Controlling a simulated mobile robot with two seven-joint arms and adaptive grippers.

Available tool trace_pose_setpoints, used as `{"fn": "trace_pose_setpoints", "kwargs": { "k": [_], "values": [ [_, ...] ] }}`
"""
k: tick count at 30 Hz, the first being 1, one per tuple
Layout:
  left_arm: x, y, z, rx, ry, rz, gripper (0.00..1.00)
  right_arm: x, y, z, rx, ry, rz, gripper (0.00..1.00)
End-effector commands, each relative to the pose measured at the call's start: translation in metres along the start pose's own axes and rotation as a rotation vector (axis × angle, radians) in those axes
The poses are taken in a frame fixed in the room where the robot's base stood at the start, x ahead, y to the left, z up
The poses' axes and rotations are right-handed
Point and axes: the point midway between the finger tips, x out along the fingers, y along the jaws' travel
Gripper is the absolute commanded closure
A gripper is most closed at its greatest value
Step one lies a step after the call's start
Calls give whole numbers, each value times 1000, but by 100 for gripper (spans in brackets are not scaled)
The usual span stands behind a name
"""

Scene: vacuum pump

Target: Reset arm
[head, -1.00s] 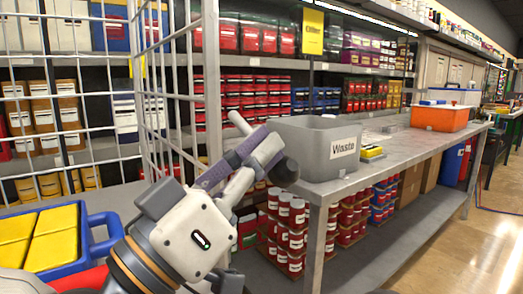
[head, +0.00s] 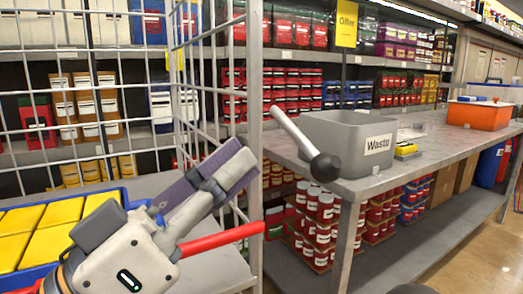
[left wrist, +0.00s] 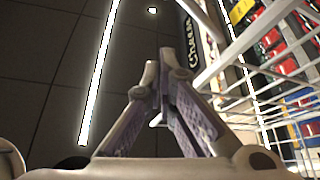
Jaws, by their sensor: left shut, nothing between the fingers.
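My left gripper (head: 236,165) reaches up and to the right from the lower left in the head view. Its purple-padded fingers are shut and hold nothing. The fingers also show in the left wrist view (left wrist: 158,68), meeting at the tips against a dark ceiling with light strips. A grey lever with a black ball end (head: 323,166) shows to the right of the gripper in the head view, apart from it in the picture. A red bar (head: 222,238) passes behind or beside my left wrist; its left part is hidden. My right gripper is not in view.
A wire cage (head: 190,80) stands at the left, with a blue crate of yellow boxes (head: 125,190) below it. A grey Waste bin (head: 335,150) sits on the metal table (head: 400,176) at right. Stocked shelves fill the back. Floor shows at lower right.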

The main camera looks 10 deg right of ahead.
Motion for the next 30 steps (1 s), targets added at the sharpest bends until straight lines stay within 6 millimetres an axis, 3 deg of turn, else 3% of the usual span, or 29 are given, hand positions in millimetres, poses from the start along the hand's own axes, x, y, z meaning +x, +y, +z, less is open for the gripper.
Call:
{"fn": "trace_pose_setpoints", "kwargs": {
  "k": [12,14,17,18,20,21,23,24,26,27,30],
  "values": [
    [-5,-3,6,-11,-20,-13,100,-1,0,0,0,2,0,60],
    [-10,-12,28,-48,-80,-56,100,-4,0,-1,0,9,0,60],
    [-38,-37,96,-165,-276,-197,100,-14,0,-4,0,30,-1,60],
    [-58,-46,129,-220,-374,-269,100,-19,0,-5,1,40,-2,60],
    [-95,-54,177,-299,-521,-377,100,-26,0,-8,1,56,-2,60],
    [-123,-56,205,-349,-617,-448,100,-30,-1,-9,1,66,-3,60],
    [-170,-54,243,-416,-764,-555,100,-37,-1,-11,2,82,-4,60],
    [-203,-50,264,-458,-861,-626,100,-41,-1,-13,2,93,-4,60],
    [-257,-40,290,-513,-1006,-735,100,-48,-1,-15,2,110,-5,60],
    [-294,-31,302,-543,-1102,-808,100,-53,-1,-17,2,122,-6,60],
    [-386,-3,315,-599,-1333,-994,100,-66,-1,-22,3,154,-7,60]
  ]
}}
